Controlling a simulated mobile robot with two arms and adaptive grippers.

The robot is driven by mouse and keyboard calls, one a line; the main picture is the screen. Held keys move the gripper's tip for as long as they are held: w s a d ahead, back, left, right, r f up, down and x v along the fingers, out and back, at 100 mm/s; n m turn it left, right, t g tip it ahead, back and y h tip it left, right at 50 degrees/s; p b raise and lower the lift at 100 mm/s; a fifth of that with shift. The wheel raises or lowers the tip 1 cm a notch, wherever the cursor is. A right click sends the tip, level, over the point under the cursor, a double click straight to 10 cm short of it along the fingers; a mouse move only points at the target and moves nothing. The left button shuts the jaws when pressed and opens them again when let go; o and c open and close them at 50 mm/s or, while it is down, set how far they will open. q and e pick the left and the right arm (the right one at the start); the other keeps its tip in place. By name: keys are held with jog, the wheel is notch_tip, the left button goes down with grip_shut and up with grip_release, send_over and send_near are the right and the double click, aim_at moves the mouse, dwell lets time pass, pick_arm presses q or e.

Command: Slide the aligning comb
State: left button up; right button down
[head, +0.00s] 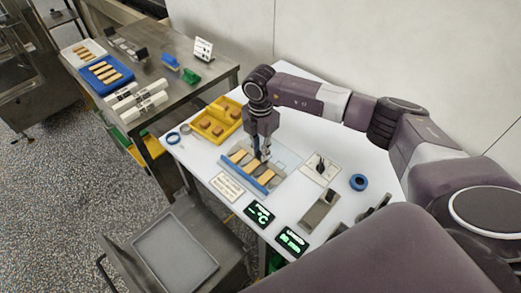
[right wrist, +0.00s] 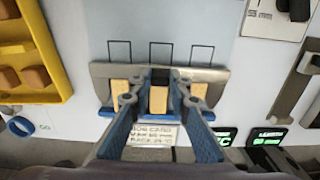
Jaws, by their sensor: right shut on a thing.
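The aligning comb, a grey toothed piece (right wrist: 103,72), lies flat on the pale plate (right wrist: 180,25) on the white table. Three tan bars sit between its grey teeth; the middle bar (right wrist: 158,100) shows between my fingers in the right wrist view. A blue strip (head: 247,173) runs along the bars' front ends. My right gripper (head: 263,156) points down over the comb's rear part and is shut on it; the exact grip is partly hidden by the fingers. Three rectangle outlines are drawn on the plate behind the comb. My left gripper is not in view.
A yellow tray with brown pieces (head: 237,108) stands left of the plate. A printed card (head: 227,186) and two green-lit displays (head: 260,214) lie in front.

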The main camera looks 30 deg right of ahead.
jog(key=shift+d, duration=0.1)
jog(key=w+d+b, duration=0.1)
jog(key=d, duration=0.1)
jog(key=d+b, duration=0.1)
jog(key=d, duration=0.1)
jog(key=w+d+b, duration=0.1)
jog(key=d, duration=0.2)
jog(key=shift+w+f+b, duration=0.1)
jog(key=shift+w+b, duration=0.2)
jog(key=shift+d, duration=0.2)
jog(key=shift+r, duration=0.25)
jog(key=shift+w, duration=0.1)
jog(key=c, duration=1.8)
grip_release()
jog(key=shift+d+f, duration=0.1)
